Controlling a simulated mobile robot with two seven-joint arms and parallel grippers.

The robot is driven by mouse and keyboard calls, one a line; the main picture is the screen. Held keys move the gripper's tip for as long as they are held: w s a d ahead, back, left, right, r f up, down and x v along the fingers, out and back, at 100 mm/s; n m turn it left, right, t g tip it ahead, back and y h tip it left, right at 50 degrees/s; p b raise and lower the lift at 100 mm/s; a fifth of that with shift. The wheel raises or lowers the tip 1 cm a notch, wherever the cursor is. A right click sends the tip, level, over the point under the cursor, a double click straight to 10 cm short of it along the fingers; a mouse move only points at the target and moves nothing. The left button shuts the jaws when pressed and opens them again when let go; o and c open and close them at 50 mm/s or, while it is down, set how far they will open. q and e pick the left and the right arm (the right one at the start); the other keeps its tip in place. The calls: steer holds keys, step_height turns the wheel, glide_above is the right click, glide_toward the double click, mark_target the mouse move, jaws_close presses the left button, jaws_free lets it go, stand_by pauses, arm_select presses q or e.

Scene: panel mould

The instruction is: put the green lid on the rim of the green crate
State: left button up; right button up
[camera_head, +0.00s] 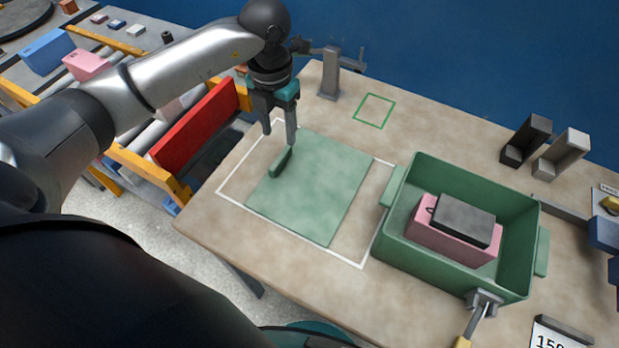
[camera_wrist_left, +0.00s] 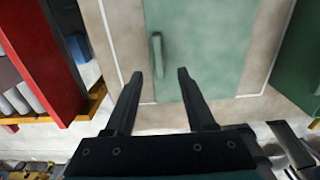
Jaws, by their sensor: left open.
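The green lid (camera_head: 318,190) lies flat on the table inside a white outline, with a raised bar handle (camera_head: 281,160) near its left edge. In the left wrist view the lid (camera_wrist_left: 205,50) and its handle (camera_wrist_left: 157,55) lie beyond the fingers. The green crate (camera_head: 395,220) stands open to the right of the lid, and its wall shows in the left wrist view (camera_wrist_left: 303,60). My left gripper (camera_head: 280,138) is open and empty, above the table near the handle. In the left wrist view its fingertips (camera_wrist_left: 160,73) are spread on either side of the handle's line. My right gripper is not visible.
In the crate a pink box (camera_head: 453,246) carries a dark grey block (camera_head: 463,220). A clamp (camera_head: 484,298) sits at the crate's near wall. A red panel (camera_head: 198,125) and conveyor flank the table's left. A post (camera_head: 330,75) stands at the back edge, beside a green square outline (camera_head: 374,110).

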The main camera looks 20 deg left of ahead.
mark_target(280, 157)
arm_select(q)
step_height(280, 157, down, 8)
steer(key=shift+s+a+r+b, duration=0.1)
steer(key=shift+s+r+b, duration=0.1)
steer(key=shift+b, duration=0.35)
steer(key=shift+w, duration=0.1)
jaws_close()
steer(key=shift+r, duration=0.1)
stand_by(0.4)
